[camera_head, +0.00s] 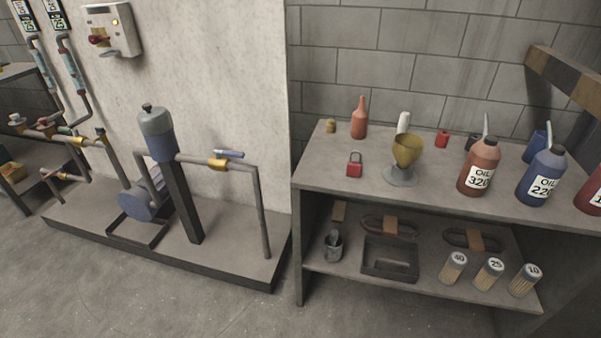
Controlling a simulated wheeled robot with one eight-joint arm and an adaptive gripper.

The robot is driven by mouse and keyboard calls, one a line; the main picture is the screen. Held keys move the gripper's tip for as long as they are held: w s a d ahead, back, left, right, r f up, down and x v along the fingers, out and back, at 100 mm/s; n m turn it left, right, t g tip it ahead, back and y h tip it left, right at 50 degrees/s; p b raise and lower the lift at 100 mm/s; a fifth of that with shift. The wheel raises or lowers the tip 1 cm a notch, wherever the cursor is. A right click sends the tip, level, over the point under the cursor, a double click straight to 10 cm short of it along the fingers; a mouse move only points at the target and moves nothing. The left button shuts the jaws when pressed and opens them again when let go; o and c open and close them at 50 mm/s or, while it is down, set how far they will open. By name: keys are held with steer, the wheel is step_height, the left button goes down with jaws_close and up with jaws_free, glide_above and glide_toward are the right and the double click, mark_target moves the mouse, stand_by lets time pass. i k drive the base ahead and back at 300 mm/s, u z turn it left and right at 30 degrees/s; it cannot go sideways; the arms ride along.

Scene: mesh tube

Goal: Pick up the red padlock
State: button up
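The red padlock (354,170) stands upright on the grey top of the workbench (325,165), near its front edge and left of the middle. Its metal shackle points up. Nothing touches it. A yellowish cup-like vessel on a grey round base (400,176) stands to its right with a small gap. A red-orange bottle with a narrow neck (359,120) stands behind it. My gripper does not show in this view.
Oil bottles marked 320 (479,168) and 22-something (541,178) stand farther right. A small red item (442,139) is at the back. The lower shelf (330,272) holds a tray, belts and cylinders. A pump skid (225,255) is at left; the floor in front is clear.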

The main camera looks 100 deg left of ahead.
mark_target(354, 168)
steer(key=u, duration=3.6)
steer(key=k, duration=0.5)
steer(key=z, duration=1.4)
steer(key=i, duration=0.35)
steer(key=z, duration=0.05)
